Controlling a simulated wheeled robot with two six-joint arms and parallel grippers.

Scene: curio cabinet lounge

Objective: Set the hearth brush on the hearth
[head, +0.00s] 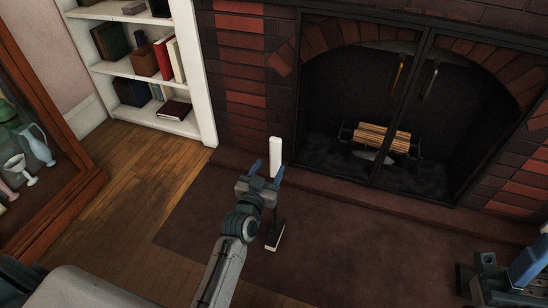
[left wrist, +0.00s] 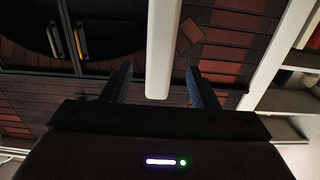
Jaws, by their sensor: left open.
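The hearth brush (head: 275,151) looks upright, with a pale handle at the top and a dark lower part with a cream base on the dark rug. My left gripper (head: 267,170) is open, its blue fingers at either side of the handle; part of the brush is hidden behind the gripper. In the left wrist view the pale handle (left wrist: 161,50) runs between the two open fingers, with gaps on both sides. The brick hearth (head: 335,190) is a low ledge along the fireplace, just beyond the gripper. My right gripper (head: 515,272) is partly in view at the lower right; its jaws are unclear.
The fireplace has a dark framed screen and logs (head: 382,138) inside. A white bookcase (head: 204,80) stands at the back left, and a wooden glass cabinet (head: 60,205) at the left. The rug (head: 360,255) is clear to the right of the brush.

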